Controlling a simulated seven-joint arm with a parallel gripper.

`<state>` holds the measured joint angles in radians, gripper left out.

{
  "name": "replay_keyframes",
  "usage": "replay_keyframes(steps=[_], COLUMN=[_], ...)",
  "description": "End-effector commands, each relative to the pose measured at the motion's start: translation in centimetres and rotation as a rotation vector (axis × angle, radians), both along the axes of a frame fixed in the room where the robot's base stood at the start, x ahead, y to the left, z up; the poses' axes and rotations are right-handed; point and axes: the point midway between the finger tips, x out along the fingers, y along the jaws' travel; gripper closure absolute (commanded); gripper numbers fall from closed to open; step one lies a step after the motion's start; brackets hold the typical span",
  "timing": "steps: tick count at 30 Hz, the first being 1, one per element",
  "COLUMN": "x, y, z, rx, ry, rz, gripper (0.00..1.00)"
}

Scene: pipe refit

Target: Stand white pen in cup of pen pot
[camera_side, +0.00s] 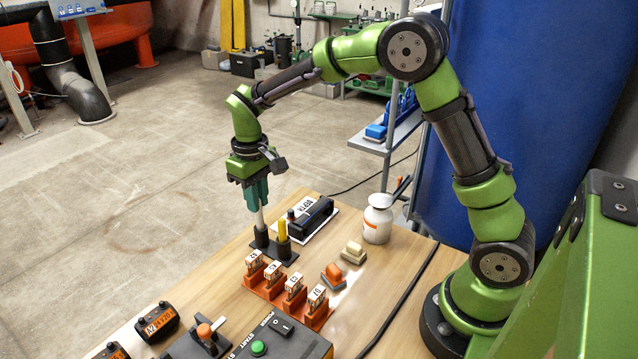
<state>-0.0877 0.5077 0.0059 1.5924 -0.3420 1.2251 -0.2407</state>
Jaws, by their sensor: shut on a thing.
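The white pen (259,218) is upright, its top between the teal fingers of my gripper (257,204), which is shut on it. The pen's lower end meets the mouth of the left black cup of the pen pot (261,239) in the side view. I cannot tell how deep the tip sits in that cup, or whether it is just above or behind the rim. A yellow pen (282,229) stands in the right cup (283,250). Both cups share a dark flat base near the table's far left edge.
A black-handled device (311,217) on a white plate lies just right of the pot. Orange holders with labelled pieces (273,273) stand in front.

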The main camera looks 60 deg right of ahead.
Motion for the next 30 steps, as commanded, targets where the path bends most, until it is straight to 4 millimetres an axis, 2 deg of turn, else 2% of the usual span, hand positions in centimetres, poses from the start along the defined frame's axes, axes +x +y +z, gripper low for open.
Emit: replay_keyframes(steps=[16,30], x=[0.0,0.0], y=[0.0,0.0], z=[-0.4,-1.8], rx=[0.001,0.000], ry=[0.000,0.000], rz=[0.000,0.000], gripper=[1.00,1.00])
